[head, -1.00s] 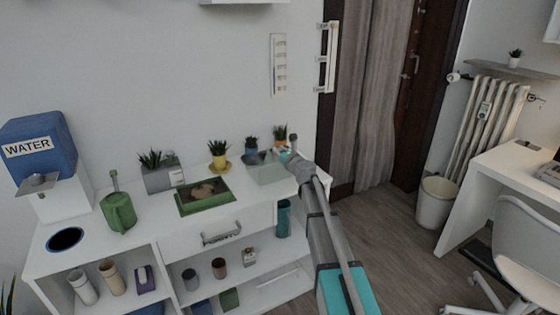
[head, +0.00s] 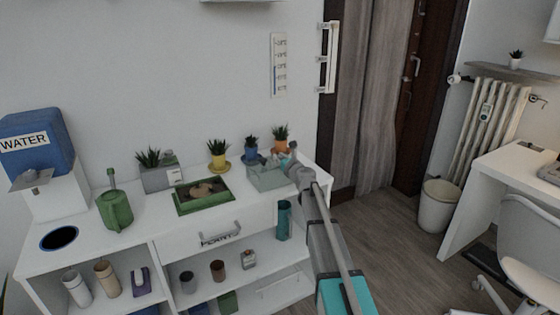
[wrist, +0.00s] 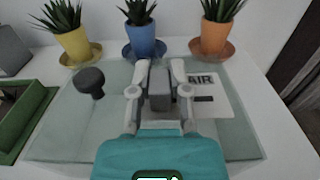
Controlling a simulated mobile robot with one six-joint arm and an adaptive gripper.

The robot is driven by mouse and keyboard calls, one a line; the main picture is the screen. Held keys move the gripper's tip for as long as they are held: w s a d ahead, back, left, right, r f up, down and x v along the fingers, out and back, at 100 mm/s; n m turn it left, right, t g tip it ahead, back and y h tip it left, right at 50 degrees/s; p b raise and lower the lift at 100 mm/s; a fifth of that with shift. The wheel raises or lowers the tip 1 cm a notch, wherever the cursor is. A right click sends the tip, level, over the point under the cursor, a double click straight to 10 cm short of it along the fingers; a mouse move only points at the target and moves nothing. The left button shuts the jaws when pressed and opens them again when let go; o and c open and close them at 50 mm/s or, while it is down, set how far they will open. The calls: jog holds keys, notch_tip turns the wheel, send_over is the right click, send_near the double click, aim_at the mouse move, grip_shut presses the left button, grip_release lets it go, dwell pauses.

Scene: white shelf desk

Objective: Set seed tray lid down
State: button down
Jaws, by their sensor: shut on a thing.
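The seed tray lid (head: 268,182) is a clear, faintly green cover at the right end of the white desk top, right of the green seed tray (head: 180,211). In the wrist view the lid (wrist: 75,125) spreads under my gripper (wrist: 160,90), with a dark round knob (wrist: 89,82) and a white label reading "AIR" (wrist: 215,97) on it. My gripper, also in the head view (head: 287,160), is shut on the lid's grey handle block (wrist: 160,92). The lid looks level, at or very near the desk top; I cannot tell whether its whole rim touches.
Yellow (wrist: 76,44), blue (wrist: 146,41) and orange (wrist: 215,38) plant pots on saucers stand close behind the lid. A green watering can (head: 116,211) and a blue water dispenser (head: 35,145) stand on the left. The shelves below hold several small items.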

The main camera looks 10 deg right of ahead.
jog(key=shift+f, duration=0.1)
jog(key=c, duration=0.6)
grip_release()
jog(key=shift+r, duration=0.2)
jog(key=v, duration=1.2)
dwell(0.4)
